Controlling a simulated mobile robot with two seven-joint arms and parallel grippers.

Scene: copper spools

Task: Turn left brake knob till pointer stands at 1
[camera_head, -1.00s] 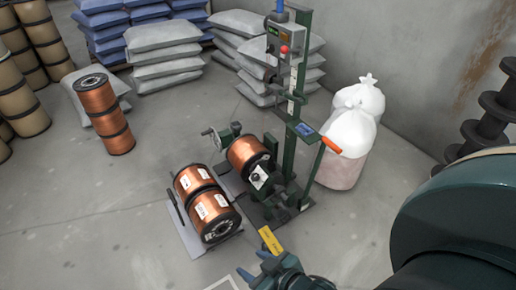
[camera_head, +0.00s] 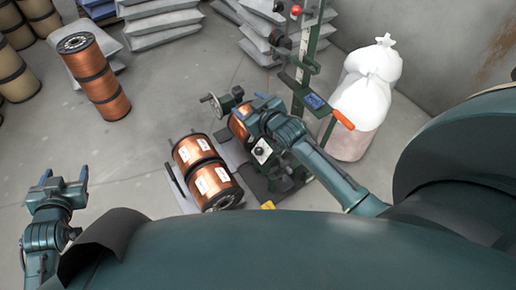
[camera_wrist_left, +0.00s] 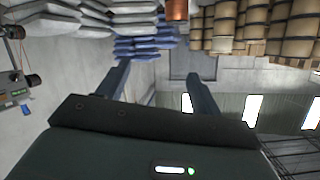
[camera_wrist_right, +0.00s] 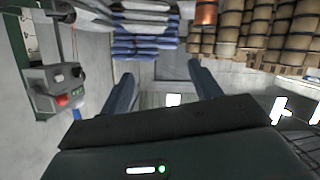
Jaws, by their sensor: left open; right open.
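A dark knob on a pale dial (camera_head: 262,150) sits on the near side of the green spool stand; its pointer is too small to read. A pale disc with a handle (camera_head: 209,98) is at the stand's left. I cannot tell which is the left brake knob. My right gripper (camera_head: 257,102) is open and appears in front of the copper spool (camera_head: 237,125) on the stand; its height above it is unclear. My left gripper (camera_head: 65,172) is open and empty at the far left, away from the stand. Both show spread, empty fingers in their wrist views.
Two copper spools (camera_head: 207,180) lie on a plate left of the stand. A white sack (camera_head: 365,85) stands behind right. A control box with a red button (camera_wrist_right: 58,92) shows in the right wrist view. A spool stack (camera_head: 95,78) stands back left. Floor between is clear.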

